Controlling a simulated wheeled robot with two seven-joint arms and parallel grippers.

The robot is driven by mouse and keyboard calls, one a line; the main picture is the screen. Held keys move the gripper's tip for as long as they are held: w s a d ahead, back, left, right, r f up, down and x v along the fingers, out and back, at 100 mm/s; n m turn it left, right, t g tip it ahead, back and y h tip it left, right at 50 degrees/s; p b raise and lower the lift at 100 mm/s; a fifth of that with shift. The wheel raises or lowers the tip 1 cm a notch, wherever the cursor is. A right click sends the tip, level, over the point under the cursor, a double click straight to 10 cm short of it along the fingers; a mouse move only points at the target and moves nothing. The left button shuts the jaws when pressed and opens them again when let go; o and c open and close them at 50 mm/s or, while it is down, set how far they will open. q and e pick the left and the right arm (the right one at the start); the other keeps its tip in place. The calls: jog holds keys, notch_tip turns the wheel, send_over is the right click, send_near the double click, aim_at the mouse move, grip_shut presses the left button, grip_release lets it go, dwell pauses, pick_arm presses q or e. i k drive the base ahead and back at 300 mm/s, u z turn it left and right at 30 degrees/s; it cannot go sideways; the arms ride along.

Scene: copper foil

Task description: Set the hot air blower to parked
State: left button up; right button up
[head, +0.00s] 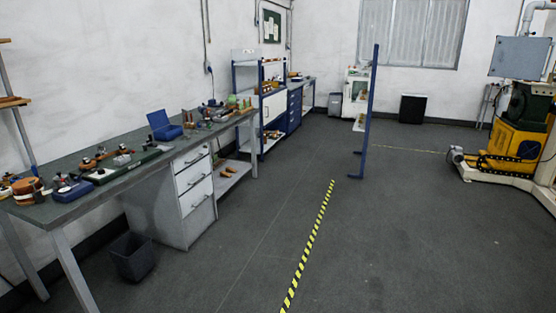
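I cannot single out a hot air blower with certainty. Several small tools and devices, too small to name surely, stand on the long workbench (160,172) at the left. Neither of my grippers is in the head view.
An open blue box (163,126) sits on the bench, above white drawers (194,183). A dark bin (132,257) stands on the floor beside it. A blue post (370,110) stands mid-room. A yellow-based machine (515,140) is at the right. Floor around the striped tape (312,238) is clear.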

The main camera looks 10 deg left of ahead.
aim_at(202, 109)
jog(key=u, duration=1.05)
jog(key=i, duration=4.45)
jog(key=z, duration=0.35)
